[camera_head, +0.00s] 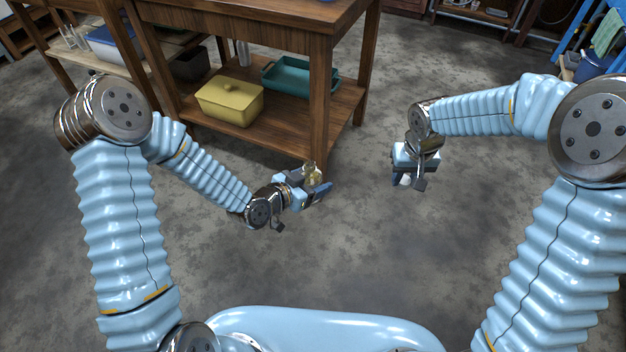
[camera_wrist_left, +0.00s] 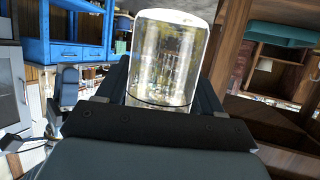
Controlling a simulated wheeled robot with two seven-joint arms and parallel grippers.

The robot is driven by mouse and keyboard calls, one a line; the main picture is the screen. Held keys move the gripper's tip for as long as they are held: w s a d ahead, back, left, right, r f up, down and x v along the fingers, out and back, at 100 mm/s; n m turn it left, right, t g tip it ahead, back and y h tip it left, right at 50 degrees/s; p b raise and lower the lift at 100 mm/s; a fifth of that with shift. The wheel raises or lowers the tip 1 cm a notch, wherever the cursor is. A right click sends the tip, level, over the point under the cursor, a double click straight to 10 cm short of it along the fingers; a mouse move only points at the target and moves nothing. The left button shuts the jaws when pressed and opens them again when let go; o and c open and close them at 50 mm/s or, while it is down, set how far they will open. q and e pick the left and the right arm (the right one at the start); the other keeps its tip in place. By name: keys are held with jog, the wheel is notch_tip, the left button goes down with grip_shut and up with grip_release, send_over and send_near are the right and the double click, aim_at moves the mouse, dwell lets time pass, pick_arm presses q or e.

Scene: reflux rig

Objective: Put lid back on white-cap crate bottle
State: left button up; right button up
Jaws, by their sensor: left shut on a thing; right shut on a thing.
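My left gripper (camera_head: 318,188) is shut on a clear glass bottle (camera_head: 311,173) with a yellowish tint, held in the air in front of the wooden table. The bottle also shows large between the fingers in the left wrist view (camera_wrist_left: 165,62). My right gripper (camera_head: 404,178) points down and is shut on a small white lid (camera_head: 405,181), mostly hidden by the fingers. The lid is to the right of the bottle and well apart from it. The crate is not recognisable in these views.
A wooden table (camera_head: 322,100) stands behind my left gripper. Its lower shelf holds a yellow lidded box (camera_head: 230,103) and a teal tray (camera_head: 290,85). The floor (camera_head: 365,240) between and below the grippers is clear. A blue shelf unit (camera_wrist_left: 78,40) shows in the left wrist view.

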jog(key=w+a+r+n, duration=0.2)
jog(key=a+r+n, duration=0.3)
jog(key=a, duration=0.7)
notch_tip(320, 180, up, 7)
jog(key=n, duration=0.2)
send_over(310, 181)
jog(key=w, duration=0.2)
jog(key=shift+w+f+y, duration=0.1)
jog(key=shift+y, duration=0.3)
jog(key=shift+f, duration=0.1)
jog(key=shift+f, duration=1.95)
jog(key=shift+f, duration=0.85)
jog(key=shift+f, duration=0.55)
